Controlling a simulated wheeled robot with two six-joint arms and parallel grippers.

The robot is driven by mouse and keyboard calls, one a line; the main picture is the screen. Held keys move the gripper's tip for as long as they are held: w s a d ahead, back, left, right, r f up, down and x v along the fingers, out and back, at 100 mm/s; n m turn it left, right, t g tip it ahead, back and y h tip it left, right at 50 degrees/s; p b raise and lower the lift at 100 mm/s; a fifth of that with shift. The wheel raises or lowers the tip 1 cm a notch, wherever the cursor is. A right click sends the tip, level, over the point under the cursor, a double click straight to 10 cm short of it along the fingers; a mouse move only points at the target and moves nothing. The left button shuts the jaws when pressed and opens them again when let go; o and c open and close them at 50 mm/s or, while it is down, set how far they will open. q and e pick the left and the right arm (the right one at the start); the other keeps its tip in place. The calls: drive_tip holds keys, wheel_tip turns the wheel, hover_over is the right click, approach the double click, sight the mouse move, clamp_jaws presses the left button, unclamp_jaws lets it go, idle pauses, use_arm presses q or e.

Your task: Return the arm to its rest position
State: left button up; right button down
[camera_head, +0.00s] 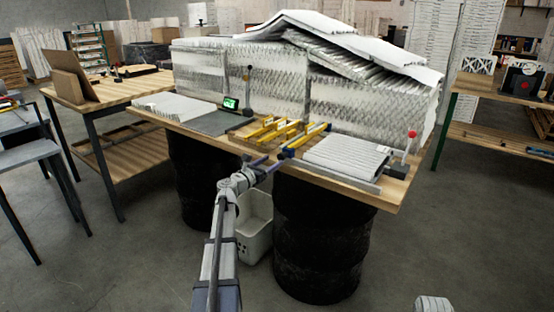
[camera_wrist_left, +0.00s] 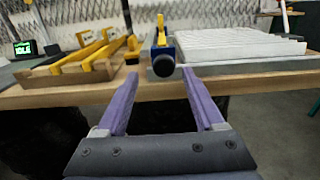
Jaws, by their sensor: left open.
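My left arm (camera_head: 225,235) reaches out from the bottom of the head view toward the front edge of the wooden table (camera_head: 392,190). My left gripper (camera_head: 272,163) is just in front of that edge. In the left wrist view the two purple fingers of the gripper (camera_wrist_left: 162,84) stand apart with nothing between them. The dark round end of a yellow-and-blue tool (camera_wrist_left: 163,64) shows just beyond the fingertips. In the head view that tool (camera_head: 308,136) lies on the table.
A wooden tray (camera_wrist_left: 42,83) holds yellow tools. A pleated white filter (camera_head: 345,155) lies to its right. Large filter stacks (camera_head: 270,75) fill the back of the table. Black drums (camera_head: 318,245) and a white bin (camera_head: 255,225) stand below. The floor at the front is open.

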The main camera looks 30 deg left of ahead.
use_arm(q)
drive_tip(key=shift+s, duration=0.85)
